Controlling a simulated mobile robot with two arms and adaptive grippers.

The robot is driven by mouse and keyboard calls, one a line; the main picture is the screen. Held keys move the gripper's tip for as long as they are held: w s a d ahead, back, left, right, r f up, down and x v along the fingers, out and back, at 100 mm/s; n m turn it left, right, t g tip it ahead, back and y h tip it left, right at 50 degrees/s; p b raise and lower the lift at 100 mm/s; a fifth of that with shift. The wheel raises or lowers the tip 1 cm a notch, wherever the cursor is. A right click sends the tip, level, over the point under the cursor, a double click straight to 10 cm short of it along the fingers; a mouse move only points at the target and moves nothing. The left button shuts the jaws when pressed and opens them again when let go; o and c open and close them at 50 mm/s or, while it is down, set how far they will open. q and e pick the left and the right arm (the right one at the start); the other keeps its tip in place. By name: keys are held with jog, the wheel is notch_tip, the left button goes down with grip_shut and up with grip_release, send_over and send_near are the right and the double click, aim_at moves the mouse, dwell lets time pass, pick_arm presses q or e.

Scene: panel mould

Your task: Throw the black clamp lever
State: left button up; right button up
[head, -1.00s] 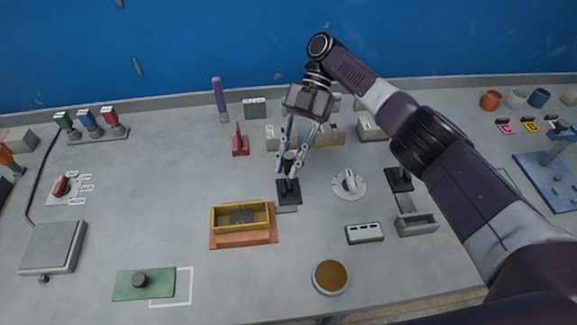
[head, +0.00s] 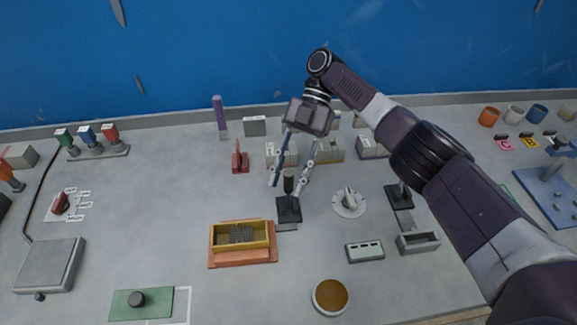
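The black clamp lever (head: 288,186) stands roughly upright on its dark base, just right of the yellow mould box (head: 216,246) on its orange plate. My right gripper (head: 287,187) reaches down from above with its fingers spread, one on each side of the lever. A gap shows between the lever and the fingers, so it does not look gripped. My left gripper is not in view.
A red upright piece (head: 240,160) stands behind left. A white dial (head: 349,201) is close on the right, with another black upright piece (head: 398,194) beyond it. Grey blocks (head: 283,154) stand behind the gripper.

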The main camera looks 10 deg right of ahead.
notch_tip(320, 180, up, 9)
jog(key=shift+r, duration=0.2)
jog(key=shift+c, duration=0.6)
